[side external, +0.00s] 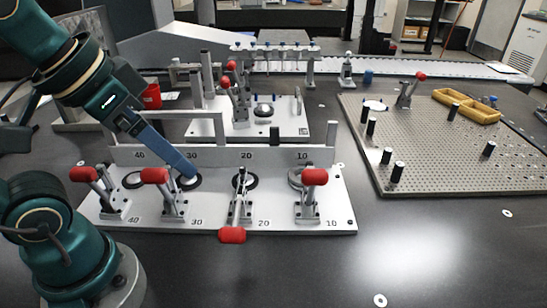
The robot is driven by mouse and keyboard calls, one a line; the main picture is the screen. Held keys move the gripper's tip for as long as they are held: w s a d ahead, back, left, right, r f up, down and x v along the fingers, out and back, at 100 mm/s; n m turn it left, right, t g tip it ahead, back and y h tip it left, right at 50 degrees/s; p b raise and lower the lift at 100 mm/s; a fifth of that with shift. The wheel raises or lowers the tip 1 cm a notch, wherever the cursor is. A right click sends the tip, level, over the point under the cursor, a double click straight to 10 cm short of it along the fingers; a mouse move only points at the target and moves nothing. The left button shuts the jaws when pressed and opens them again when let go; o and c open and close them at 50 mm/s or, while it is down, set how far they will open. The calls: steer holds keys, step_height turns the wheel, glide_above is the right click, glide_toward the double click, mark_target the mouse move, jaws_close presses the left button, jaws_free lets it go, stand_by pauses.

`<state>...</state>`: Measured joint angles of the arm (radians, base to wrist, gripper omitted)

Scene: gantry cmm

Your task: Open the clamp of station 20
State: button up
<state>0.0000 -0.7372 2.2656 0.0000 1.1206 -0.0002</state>
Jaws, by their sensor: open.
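The clamp of station 20 (240,207) stands on the front of the light metal fixture plate (275,222). Its red handle (232,235) lies low, out over the plate's front edge. Its upper end reaches back over a dark ring (252,183). My gripper (187,171) comes in from the upper left, with long blue fingers slanting down to the right. Its tips are near the station 30 ring, left of and above the station 20 handle, and apart from that handle. The gap between the fingers is hard to see from this side.
Clamps of station 40 (108,195), station 30 (172,198) and station 10 (308,200) have raised red handles close by. An upright numbered rail (275,156) runs behind them. A perforated board (440,160) with black posts lies right. The dark table in front is mostly clear.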

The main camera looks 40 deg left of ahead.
steer(key=r+n, duration=0.1)
steer(key=n+g, duration=0.6)
steer(key=n, duration=0.2)
glide_toward(231, 230)
step_height(231, 230, down, 9)
steer(key=shift+s+f, duration=0.1)
stand_by(0.6)
steer(key=shift+c, duration=0.3)
jaws_close()
